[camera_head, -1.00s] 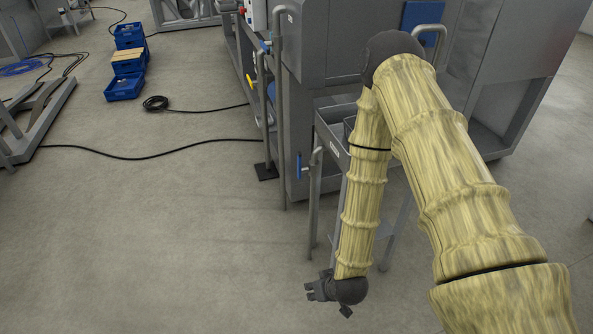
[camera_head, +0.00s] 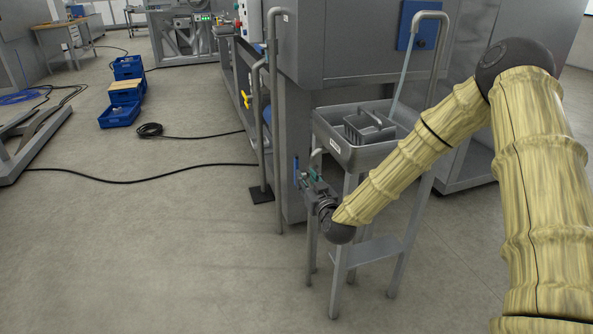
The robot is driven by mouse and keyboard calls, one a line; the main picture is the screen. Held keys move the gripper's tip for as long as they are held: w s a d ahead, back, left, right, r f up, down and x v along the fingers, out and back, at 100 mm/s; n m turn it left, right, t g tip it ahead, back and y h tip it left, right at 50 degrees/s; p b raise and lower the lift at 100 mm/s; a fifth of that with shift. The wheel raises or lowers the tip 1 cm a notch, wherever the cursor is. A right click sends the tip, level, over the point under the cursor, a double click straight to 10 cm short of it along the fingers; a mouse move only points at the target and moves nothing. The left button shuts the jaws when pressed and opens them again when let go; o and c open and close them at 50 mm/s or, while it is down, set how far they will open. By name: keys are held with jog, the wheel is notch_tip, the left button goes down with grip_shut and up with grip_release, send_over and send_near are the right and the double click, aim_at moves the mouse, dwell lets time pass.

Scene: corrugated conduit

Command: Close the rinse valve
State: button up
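A blue lever (camera_head: 296,168) stands upright by the short grey pipe (camera_head: 317,156) at the left front of the small sink. It looks like the rinse valve's handle, but I cannot read a label. My gripper (camera_head: 305,178) is at the lower right of this lever, pointing up and left, with its fingertips very close to it. Two green finger pads show apart, so it looks open, with nothing seen between them. Whether a finger touches the lever cannot be told. The gripper hides part of the short pipe.
The grey sink (camera_head: 350,152) on legs holds a grey basket (camera_head: 368,128). A yellow valve handle (camera_head: 246,99) and a tall upright pipe (camera_head: 275,130) stand to the left. A black hose (camera_head: 150,178) lies on the floor. The floor at front left is clear.

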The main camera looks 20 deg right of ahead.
aim_at(297, 163)
jog(key=w+b, duration=0.1)
jog(key=w, duration=1)
jog(key=shift+a+r, duration=0.1)
jog(key=shift+a, duration=0.05)
jog(key=shift+c, duration=0.2)
grip_shut()
